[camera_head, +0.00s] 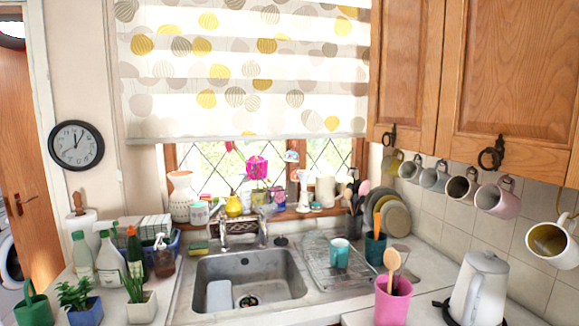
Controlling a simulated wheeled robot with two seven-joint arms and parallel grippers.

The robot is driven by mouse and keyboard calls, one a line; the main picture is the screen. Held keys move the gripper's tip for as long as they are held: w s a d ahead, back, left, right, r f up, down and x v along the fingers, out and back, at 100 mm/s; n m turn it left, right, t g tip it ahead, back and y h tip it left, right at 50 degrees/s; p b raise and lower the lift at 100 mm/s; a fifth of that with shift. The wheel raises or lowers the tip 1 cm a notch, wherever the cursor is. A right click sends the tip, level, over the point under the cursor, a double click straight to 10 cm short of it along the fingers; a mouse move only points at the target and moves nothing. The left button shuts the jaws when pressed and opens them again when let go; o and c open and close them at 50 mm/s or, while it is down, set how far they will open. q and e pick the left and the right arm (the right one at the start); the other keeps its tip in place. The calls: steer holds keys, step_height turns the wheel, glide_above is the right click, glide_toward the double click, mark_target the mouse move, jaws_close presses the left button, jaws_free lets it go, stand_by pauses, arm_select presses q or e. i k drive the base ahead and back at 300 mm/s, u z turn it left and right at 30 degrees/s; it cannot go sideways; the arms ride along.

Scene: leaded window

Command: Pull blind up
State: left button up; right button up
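The blind (245,70) is white with grey and yellow round patterns and hangs in front of the upper part of the window. Its bottom edge (245,137) is level, and the leaded window panes (325,157) show below it. A thin line that may be a cord runs down at the blind's left edge, too faint to tell. Neither of my grippers is in this view.
The sink (250,278) and tap (238,228) stand below the window. The sill carries a vase (183,196) and several small items. Bottles (110,262) and plants (141,296) crowd the left counter. Wooden cupboards (500,75) with mugs hanging below flank the right, near a kettle (480,289).

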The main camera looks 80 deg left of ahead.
mark_target(118, 175)
steer(key=z, duration=0.15)
steer(key=k, duration=1.95)
steer(key=u, duration=2.2)
